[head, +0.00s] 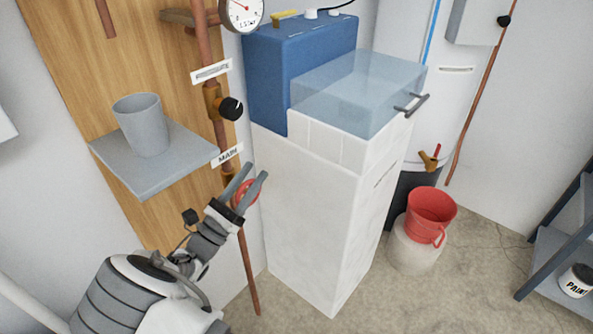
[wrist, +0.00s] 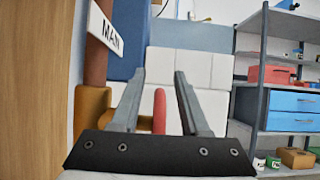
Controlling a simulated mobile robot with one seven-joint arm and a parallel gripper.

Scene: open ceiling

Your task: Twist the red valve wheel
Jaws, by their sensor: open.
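The red valve wheel (head: 245,193) is on the copper pipe under the MAIN label, partly hidden behind my gripper in the head view. In the wrist view the wheel (wrist: 159,111) shows edge-on as a narrow upright red strip between my fingers. My gripper (head: 254,174) is open, with one finger on each side of the wheel in the wrist view; it also shows there (wrist: 161,80). There are visible gaps between the wheel and both fingers. The brass valve body (wrist: 93,110) is at the left of the wrist view.
A grey shelf (head: 135,185) with a grey cup (head: 142,124) juts out left of the pipe. A white cabinet (head: 310,215) stands close on the right. A black knob (head: 231,108) sits higher on the pipe. A red bucket (head: 430,210) stands farther right.

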